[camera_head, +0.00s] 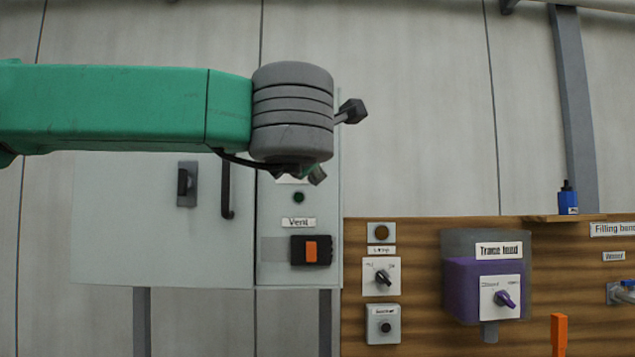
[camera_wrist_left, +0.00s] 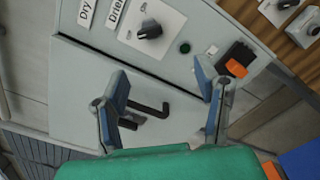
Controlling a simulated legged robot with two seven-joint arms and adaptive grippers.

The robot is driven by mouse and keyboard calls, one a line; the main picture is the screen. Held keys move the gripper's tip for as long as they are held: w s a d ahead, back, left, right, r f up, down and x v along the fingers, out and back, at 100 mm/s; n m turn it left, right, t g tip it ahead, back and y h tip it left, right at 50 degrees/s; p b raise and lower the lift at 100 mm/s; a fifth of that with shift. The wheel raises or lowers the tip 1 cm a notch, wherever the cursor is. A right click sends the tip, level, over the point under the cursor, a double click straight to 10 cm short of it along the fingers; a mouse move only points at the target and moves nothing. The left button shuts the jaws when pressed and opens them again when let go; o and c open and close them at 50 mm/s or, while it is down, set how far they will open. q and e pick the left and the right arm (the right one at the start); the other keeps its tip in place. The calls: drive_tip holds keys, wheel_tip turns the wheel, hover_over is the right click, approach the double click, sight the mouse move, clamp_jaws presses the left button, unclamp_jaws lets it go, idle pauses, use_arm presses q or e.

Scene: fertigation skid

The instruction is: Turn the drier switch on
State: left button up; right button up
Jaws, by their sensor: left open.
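The drier switch (camera_wrist_left: 150,29) is a black rotary knob on a pale plate, at the top of the left wrist view. A label reading "Drier" (camera_wrist_left: 116,12) is beside it; the plate's position marks are too small to read. In the head view my arm hides the switch. My left gripper (camera_wrist_left: 162,72) is open and empty, its two blue-grey fingers apart in front of the cabinet, with the knob beyond them and not touched. In the head view only a bit of the left gripper (camera_head: 316,175) shows below my wrist. My right gripper is not in view.
The grey cabinet (camera_head: 130,220) has a black door handle (camera_head: 226,190), a green lamp (camera_head: 299,198) and an orange rocker switch (camera_head: 311,251) under "Vent". To the right, a wooden board (camera_head: 420,330) carries other knobs (camera_head: 383,278) and a purple "Trace feed" tank (camera_head: 470,285).

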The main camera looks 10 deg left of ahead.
use_arm(q)
drive_tip(key=shift+n, duration=0.4)
drive_tip(key=p+x, duration=0.1)
drive_tip(key=x, duration=0.3)
drive_tip(key=r+x, duration=0.1)
drive_tip(key=x, duration=0.4)
drive_tip(key=p+x, duration=0.1)
drive_tip(key=x, duration=0.3)
drive_tip(key=shift+a+r+p, duration=0.3)
drive_tip(key=shift+a+p, duration=0.05)
drive_tip(key=shift+w+d, duration=0.1)
drive_tip(key=shift+d, duration=0.4)
drive_tip(key=c, duration=1)
drive_tip(key=shift+c, duration=0.9)
